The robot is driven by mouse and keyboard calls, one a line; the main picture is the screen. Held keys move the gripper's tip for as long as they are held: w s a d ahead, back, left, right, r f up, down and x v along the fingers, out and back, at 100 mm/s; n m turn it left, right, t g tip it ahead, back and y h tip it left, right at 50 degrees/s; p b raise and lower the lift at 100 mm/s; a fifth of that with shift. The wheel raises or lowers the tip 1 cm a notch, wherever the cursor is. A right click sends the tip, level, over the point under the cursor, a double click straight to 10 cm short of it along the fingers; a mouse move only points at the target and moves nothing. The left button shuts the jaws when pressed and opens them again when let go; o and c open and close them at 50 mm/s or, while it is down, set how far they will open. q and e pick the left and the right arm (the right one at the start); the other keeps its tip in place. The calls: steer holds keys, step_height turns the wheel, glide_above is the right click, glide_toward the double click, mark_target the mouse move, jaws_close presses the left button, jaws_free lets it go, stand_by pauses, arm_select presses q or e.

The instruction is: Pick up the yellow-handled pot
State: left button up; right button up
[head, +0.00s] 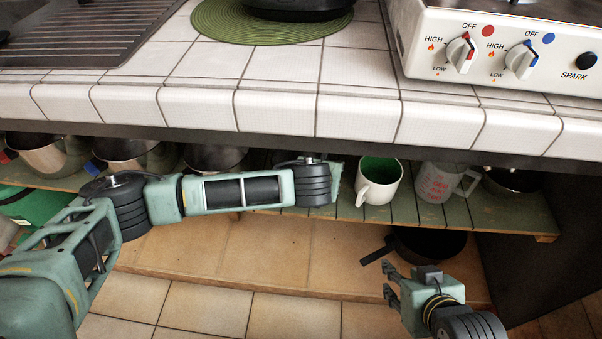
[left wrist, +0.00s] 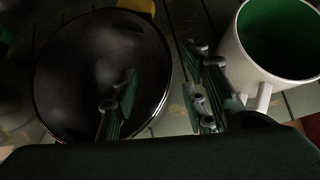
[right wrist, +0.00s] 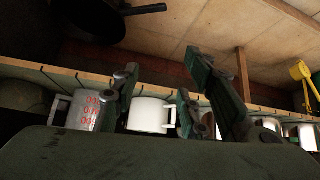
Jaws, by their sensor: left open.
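The yellow-handled pot (left wrist: 95,75) is a round pot with a dark inside, on the slatted green shelf. Its yellow handle (left wrist: 142,6) shows at the top of the left wrist view. My left gripper (left wrist: 160,98) is open there: one finger overlaps the pot's inside, the other is right of its rim, beside the white mug. I cannot tell whether it touches the pot. In the head view a pot (head: 215,157) sits partly behind my left arm, with no handle visible; the left fingers are hidden. My right gripper (head: 390,284) is open and empty, below the shelf's front edge.
A white mug with a green inside (head: 379,181) stands close right of my left gripper; a measuring cup (head: 444,182) is beyond it. Other pots (head: 122,153) stand left. The tiled counter (head: 280,112) overhangs the shelf. A dark pan (head: 430,243) lies below.

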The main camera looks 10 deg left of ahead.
arm_select(q)
steer(key=b+x, duration=0.1)
steer(key=x, duration=0.1)
steer(key=shift+w+f, duration=0.2)
arm_select(e)
steer(key=w+a+r+t+y, duration=0.1)
steer(key=w+r+t, duration=0.2)
steer(key=w+r, duration=0.1)
steer(key=shift+w+a, duration=0.35)
steer(key=shift+w, duration=0.05)
arm_select(q)
steer(key=shift+c, duration=0.2)
arm_select(e)
steer(key=shift+f, duration=0.1)
arm_select(q)
jaws_close()
